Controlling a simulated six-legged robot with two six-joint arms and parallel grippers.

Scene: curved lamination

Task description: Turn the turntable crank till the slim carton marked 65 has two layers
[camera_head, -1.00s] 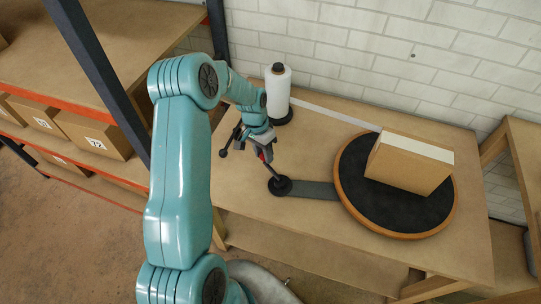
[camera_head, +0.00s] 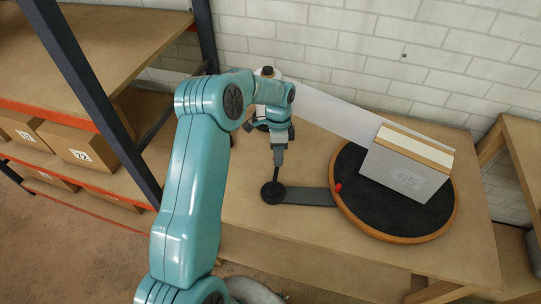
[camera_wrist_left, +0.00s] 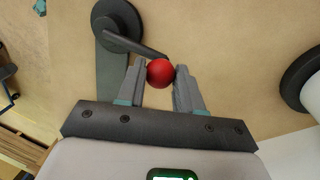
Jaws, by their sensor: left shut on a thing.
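My left gripper (camera_head: 279,150) is shut on the crank's red knob (camera_wrist_left: 160,73), which sits between the fingers in the left wrist view. The dark crank hub (camera_head: 273,192) is joined by a flat bar to the round turntable (camera_head: 385,222). The film (camera_head: 330,112) stretches from the roll (camera_head: 267,73) to the carton. My arm hides most of the roll; it also shows in the left wrist view (camera_wrist_left: 308,82). The number of layers cannot be told. My right gripper is out of view.
A small red mark (camera_head: 338,187) shows at the turntable's left edge. A shelf rack with numbered cartons (camera_head: 80,150) stands at the left. A white brick wall is behind the table, and another wooden table (camera_head: 522,150) is at the right. The table's front is clear.

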